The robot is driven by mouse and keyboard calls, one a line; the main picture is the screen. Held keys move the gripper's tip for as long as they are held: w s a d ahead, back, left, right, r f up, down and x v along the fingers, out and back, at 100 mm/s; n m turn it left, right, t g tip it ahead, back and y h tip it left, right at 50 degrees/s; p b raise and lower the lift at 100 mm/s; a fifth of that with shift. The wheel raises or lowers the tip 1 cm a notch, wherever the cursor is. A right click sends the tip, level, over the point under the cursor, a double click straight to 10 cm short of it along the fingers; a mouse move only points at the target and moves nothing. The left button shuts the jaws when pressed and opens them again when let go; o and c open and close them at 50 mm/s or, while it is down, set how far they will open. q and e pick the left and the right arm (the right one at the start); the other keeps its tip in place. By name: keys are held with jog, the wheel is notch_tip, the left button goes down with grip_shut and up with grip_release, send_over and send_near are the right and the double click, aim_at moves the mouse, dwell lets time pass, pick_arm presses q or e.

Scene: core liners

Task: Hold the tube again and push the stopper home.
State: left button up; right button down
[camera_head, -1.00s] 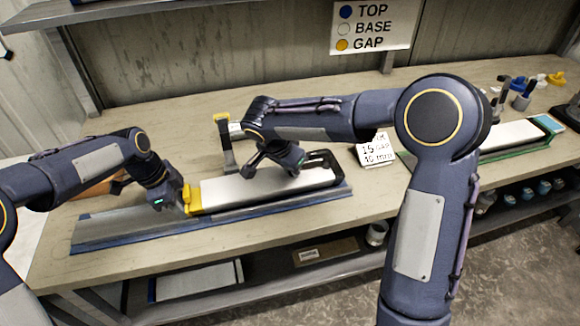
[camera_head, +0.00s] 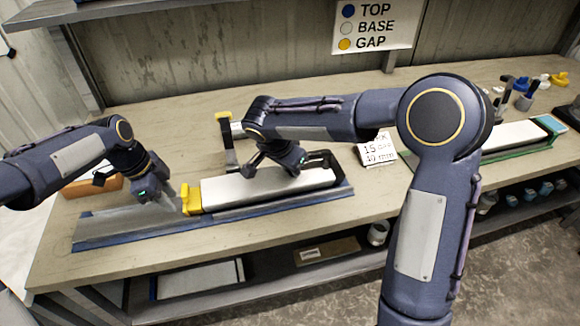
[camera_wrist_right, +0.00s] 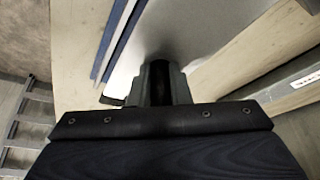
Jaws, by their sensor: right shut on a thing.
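The white tube (camera_head: 270,186) lies lengthwise in a long grey cradle with blue edges (camera_head: 110,228) on the bench. A yellow stopper (camera_head: 191,200) sits at the tube's left end and appears to touch it; I cannot tell how deep it sits. My right gripper (camera_head: 271,170) is shut on the tube from above, near its middle; in the right wrist view its dark fingers (camera_wrist_right: 160,82) meet the pale tube surface. My left gripper (camera_head: 166,194) is just left of the stopper, over the empty part of the cradle, apart from the stopper. Its finger opening is unclear.
A dark bracket (camera_head: 325,158) stands at the tube's right end. A yellow-topped upright (camera_head: 226,130) stands behind the tube. A printed card (camera_head: 376,149) is to the right. Another white tube in a green-edged tray (camera_head: 480,160) lies farther right. An orange-brown block (camera_head: 95,186) lies behind the left arm.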

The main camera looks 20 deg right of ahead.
pick_arm(q)
notch_tip(320, 180, up, 6)
dwell(0.5)
jog(key=shift+c, duration=0.4)
jog(key=shift+a, duration=0.15)
jog(key=shift+c, duration=1.3)
jog(key=shift+w+a+m+y, duration=0.1)
jog(key=shift+a+m+y, duration=0.3)
jog(key=shift+m, duration=0.3)
jog(key=shift+c, duration=1.1)
jog(key=a+m, duration=0.1)
jog(key=a+m+y, duration=0.1)
jog(key=m, duration=0.1)
jog(key=a+m+y, duration=0.1)
jog(key=shift+w+a+f, duration=0.1)
jog(key=shift+w+f, duration=0.1)
jog(key=shift+w, duration=0.1)
grip_shut()
jog(key=shift+m, duration=0.3)
jog(key=shift+f, duration=3.85)
jog(key=shift+f, duration=0.1)
